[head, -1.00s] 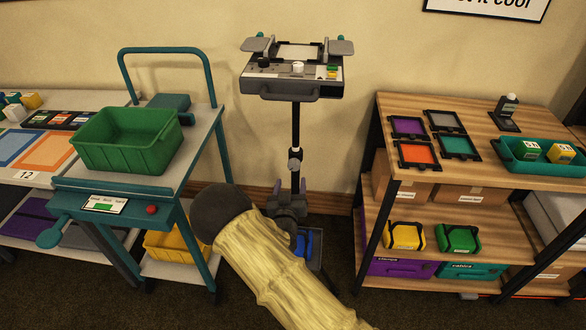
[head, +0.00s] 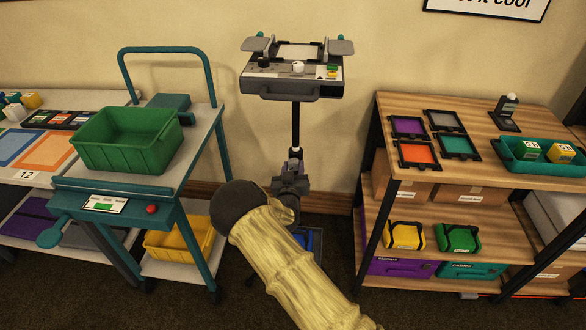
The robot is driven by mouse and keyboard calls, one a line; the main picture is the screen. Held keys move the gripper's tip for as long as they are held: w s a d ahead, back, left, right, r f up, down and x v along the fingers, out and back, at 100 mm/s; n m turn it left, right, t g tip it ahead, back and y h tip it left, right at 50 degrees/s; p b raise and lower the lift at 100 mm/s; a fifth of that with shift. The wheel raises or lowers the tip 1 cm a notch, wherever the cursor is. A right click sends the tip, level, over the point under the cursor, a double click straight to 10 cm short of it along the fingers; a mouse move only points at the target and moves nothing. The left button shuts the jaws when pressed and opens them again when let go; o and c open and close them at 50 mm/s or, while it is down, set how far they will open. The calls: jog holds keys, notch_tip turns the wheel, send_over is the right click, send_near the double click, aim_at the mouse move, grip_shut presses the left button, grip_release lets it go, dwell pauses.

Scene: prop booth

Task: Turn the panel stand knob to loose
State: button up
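The panel stand has a grey control panel (head: 292,76) on top of a thin black pole (head: 296,122). A small pale knob (head: 295,151) sits on the pole partway down, mostly hidden now. My gripper (head: 293,168) is right in front of the knob and pole, at the end of my yellow-sleeved arm. Its fingers overlap the knob in the head view. I cannot tell whether they touch the knob or are open or shut. The stand's foot is largely hidden behind my arm.
A teal cart (head: 180,182) with a green bin (head: 128,140) stands to the left. A yellow bin (head: 182,240) is on its lower shelf. A wooden shelf (head: 480,190) with frames and blocks stands to the right. Dark floor is open between them.

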jog(key=shift+c, duration=1.3)
jog(key=shift+n, duration=0.5)
jog(key=n+b, duration=0.1)
jog(key=n, duration=0.1)
jog(key=shift+f+n, duration=0.1)
jog(key=shift+n, duration=0.3)
jog(key=n+b, duration=0.1)
jog(key=n, duration=0.3)
jog(key=shift+a+n, duration=0.15)
jog(key=shift+n, duration=0.15)
jog(key=n+b, duration=0.1)
jog(key=n, duration=0.3)
jog(key=shift+f+n, duration=0.1)
jog(key=shift+n, duration=0.2)
jog(key=n+b, duration=0.1)
jog(key=n, duration=0.3)
jog(key=shift+n, duration=0.4)
